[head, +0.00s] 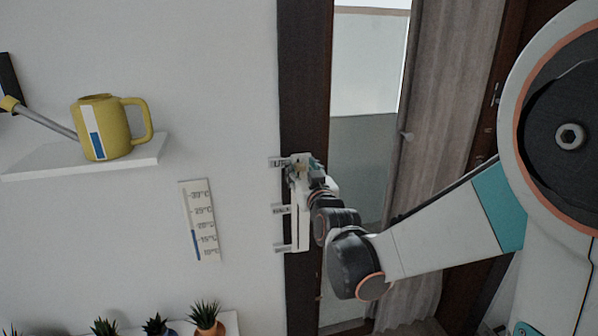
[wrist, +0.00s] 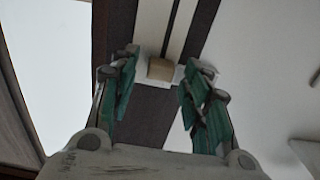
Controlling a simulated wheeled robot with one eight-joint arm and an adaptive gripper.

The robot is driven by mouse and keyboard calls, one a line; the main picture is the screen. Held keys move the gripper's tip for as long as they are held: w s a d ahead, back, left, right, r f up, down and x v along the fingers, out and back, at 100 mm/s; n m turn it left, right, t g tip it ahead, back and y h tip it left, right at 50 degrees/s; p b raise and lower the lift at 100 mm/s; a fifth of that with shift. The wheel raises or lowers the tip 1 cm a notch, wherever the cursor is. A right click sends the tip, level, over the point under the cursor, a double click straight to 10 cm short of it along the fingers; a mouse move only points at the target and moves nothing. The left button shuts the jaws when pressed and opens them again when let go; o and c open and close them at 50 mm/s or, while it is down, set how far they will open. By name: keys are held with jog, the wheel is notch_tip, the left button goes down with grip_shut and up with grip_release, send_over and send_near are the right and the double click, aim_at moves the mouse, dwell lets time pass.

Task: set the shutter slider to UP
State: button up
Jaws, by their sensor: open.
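The shutter slider is a pale vertical track (head: 303,228) on the dark window frame, with small labels at the top, middle and bottom of its left side. The top label (head: 278,162) seems to read UP, but it is small. My gripper (head: 304,168) is at the upper end of the track, level with that label, and hides part of it. In the wrist view my gripper (wrist: 160,62) is open, with one finger on each side of a beige knob (wrist: 160,69). The knob lies between the fingertips, with gaps visible on both sides.
A yellow watering can (head: 112,128) stands on a white shelf (head: 140,155) at the left. A thermometer card (head: 200,220) hangs on the wall. Several potted plants (head: 206,318) line a lower shelf. A curtain (head: 440,120) hangs right of the window.

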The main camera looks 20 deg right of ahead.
grip_shut()
jog(key=shift+r+p, duration=0.3)
jog(key=shift+r, duration=0.35)
grip_release()
jog(key=s, duration=1.2)
jog(key=shift+s, duration=0.15)
jog(key=shift+f, duration=0.15)
